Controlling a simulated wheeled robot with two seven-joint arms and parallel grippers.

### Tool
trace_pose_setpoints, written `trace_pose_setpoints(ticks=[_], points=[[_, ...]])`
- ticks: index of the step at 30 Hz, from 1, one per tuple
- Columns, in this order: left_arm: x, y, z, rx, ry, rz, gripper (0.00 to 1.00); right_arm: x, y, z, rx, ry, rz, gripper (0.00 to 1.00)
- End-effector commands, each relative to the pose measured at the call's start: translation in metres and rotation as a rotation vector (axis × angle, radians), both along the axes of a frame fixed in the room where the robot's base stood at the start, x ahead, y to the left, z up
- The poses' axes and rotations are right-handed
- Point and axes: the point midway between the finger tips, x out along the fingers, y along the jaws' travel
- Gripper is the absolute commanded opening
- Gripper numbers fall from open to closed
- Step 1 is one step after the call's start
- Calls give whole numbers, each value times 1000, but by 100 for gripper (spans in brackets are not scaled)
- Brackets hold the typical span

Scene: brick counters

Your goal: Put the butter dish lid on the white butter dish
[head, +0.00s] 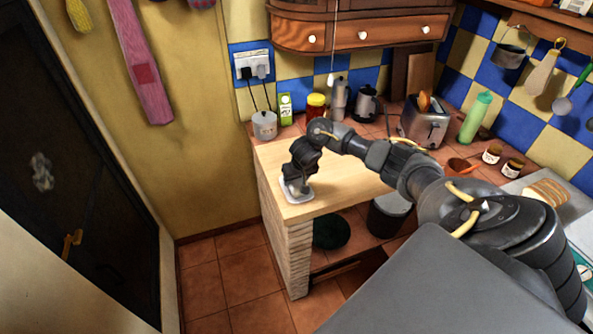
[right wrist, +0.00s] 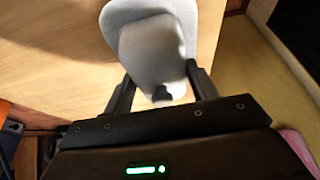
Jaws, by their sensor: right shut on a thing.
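The white butter dish (head: 300,195) sits near the left front corner of the wooden counter in the head view. In the right wrist view the pale dish (right wrist: 207,30) shows around and behind the butter dish lid (right wrist: 150,45). The lid is pale, with a small knob towards me. My right gripper (head: 296,180) is over the dish and shut on the lid; its fingers (right wrist: 161,90) show on either side of the lid's near end. The lid overlaps the dish in the picture. I cannot tell whether it touches or is seated. My left gripper is not in view.
The wooden counter top (head: 345,178) is clear right of the dish. A white lidded pot (head: 264,125), a red jar (head: 316,106) and a toaster (head: 425,122) stand towards the back. A dark bin (head: 388,217) stands below. The counter's left edge is close to the dish.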

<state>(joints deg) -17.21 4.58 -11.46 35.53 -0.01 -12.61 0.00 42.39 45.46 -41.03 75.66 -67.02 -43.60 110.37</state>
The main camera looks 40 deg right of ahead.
Motion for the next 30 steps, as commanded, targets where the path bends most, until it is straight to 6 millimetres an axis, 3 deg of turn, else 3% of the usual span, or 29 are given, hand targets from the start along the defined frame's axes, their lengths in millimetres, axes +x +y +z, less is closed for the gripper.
trace_pose_setpoints(ticks=[30], points=[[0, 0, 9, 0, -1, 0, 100, 0, 0, -1, 1, -1, 0, 28]])
